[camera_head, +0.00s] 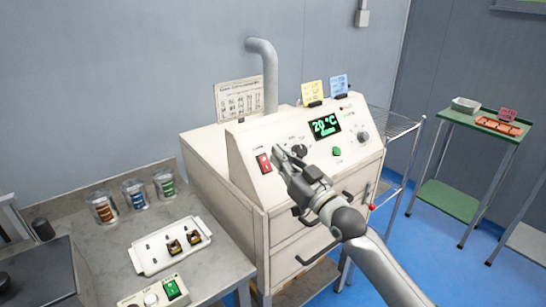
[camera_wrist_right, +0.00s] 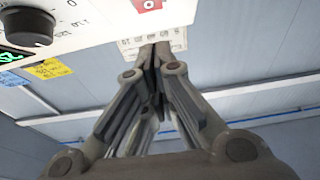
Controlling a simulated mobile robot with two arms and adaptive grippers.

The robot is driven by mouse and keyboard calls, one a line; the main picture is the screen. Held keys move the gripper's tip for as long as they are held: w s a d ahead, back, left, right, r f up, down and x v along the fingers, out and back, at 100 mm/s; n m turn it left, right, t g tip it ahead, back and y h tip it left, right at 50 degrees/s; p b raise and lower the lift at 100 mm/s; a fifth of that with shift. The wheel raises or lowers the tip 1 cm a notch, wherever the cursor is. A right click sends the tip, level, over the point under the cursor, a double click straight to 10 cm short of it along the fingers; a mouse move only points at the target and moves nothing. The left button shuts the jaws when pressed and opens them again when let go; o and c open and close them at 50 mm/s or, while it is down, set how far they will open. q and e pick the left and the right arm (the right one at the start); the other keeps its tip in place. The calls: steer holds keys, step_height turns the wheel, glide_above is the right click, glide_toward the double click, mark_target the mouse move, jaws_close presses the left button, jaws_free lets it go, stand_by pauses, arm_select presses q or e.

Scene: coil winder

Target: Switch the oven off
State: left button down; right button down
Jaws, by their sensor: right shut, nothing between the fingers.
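The oven (camera_head: 190,150) is a white cabinet with a sloped control panel. Its green display (camera_head: 325,125) reads 20 °C with a smaller line below. A red rocker switch (camera_head: 264,163) sits at the panel's left end; in the right wrist view the red switch (camera_wrist_right: 148,4) shows a white mark, cut by the top edge. A black knob (camera_head: 299,150) is right of it and also shows in the right wrist view (camera_wrist_right: 29,26). My right gripper (camera_head: 283,154) is shut and empty, its tips just right of the red switch, apparently not touching it. My left gripper is not in view.
On the grey bench stand a white tray (camera_head: 142,263) with small parts, several jars (camera_head: 134,194) and a small box with a green switch (camera_head: 172,290). A grey pipe (camera_head: 269,80) rises behind the oven. A green cart (camera_head: 450,195) stands at the right.

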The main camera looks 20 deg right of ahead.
mark_target(265, 163)
steer(key=shift+w+a+f, duration=0.3)
steer(key=shift+w+f, duration=0.25)
steer(key=shift+w, duration=0.15)
steer(key=shift+w+a+f, duration=0.25)
steer(key=shift+w+f, duration=0.25)
steer(key=shift+w, duration=0.2)
steer(key=shift+w+r+p, duration=0.15)
steer(key=shift+r+p, duration=0.1)
steer(key=shift+p, duration=0.65)
steer(key=shift+f+g, duration=0.3)
steer(key=shift+r, duration=0.1)
